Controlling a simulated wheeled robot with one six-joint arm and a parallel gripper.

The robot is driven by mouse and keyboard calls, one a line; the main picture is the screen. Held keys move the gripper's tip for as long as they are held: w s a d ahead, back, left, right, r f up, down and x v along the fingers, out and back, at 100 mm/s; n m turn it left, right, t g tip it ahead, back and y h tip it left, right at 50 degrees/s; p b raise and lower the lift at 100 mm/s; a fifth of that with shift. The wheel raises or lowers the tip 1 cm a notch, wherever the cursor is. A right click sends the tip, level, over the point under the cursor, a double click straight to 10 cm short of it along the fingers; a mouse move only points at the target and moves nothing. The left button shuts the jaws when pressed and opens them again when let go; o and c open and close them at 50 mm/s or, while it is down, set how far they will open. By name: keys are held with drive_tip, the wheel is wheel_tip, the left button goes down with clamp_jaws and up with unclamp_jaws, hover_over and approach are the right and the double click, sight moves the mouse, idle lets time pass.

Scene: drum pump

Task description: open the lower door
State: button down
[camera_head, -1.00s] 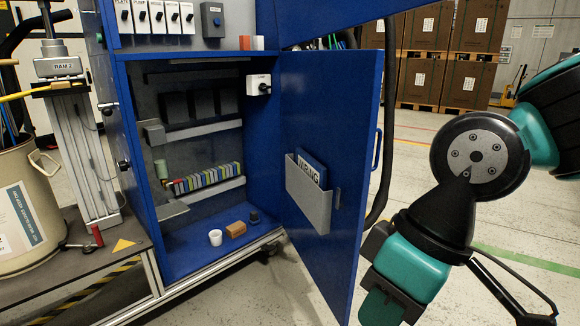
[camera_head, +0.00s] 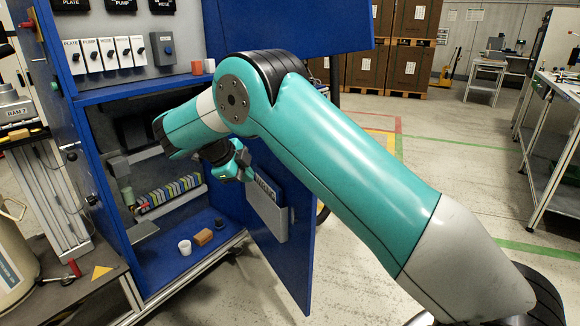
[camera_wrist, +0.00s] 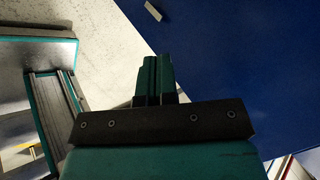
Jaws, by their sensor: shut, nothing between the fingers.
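The lower door (camera_head: 296,262) is a blue panel standing swung out from the right side of the cabinet's lower compartment, whose inside is visible. A grey pocket (camera_head: 268,218) holding a wiring booklet is on its inner face. My arm crosses in front of the door's upper part and the compartment. My gripper (camera_head: 232,172) is in front of the opening, near the door's inner face; contact cannot be told. In the wrist view its fingers (camera_wrist: 154,76) are together and empty, with a blue surface (camera_wrist: 240,60) beyond to the right. The door's outer handle is hidden in the head view.
A white cup (camera_head: 185,247), an orange-brown block (camera_head: 203,237) and a small dark item stand on the compartment floor. An upper blue panel (camera_head: 290,28) sticks out above. A drum (camera_head: 18,262) stands left. Floor to the right of the door is open.

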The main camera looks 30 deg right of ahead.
drive_tip(key=m+h+p, duration=0.1)
drive_tip(key=m, duration=0.3)
drive_tip(key=m+g+h+p, duration=0.1)
drive_tip(key=m+g, duration=0.1)
drive_tip(key=m, duration=0.3)
approach(298, 192)
drive_tip(key=x, duration=0.4)
drive_tip(key=f+x, duration=0.1)
drive_tip(key=x, duration=0.1)
drive_tip(key=shift+w+a+r, duration=0.1)
drive_tip(key=shift+a, duration=0.35)
drive_tip(key=shift+d, duration=0.65)
drive_tip(key=shift+d, duration=0.1)
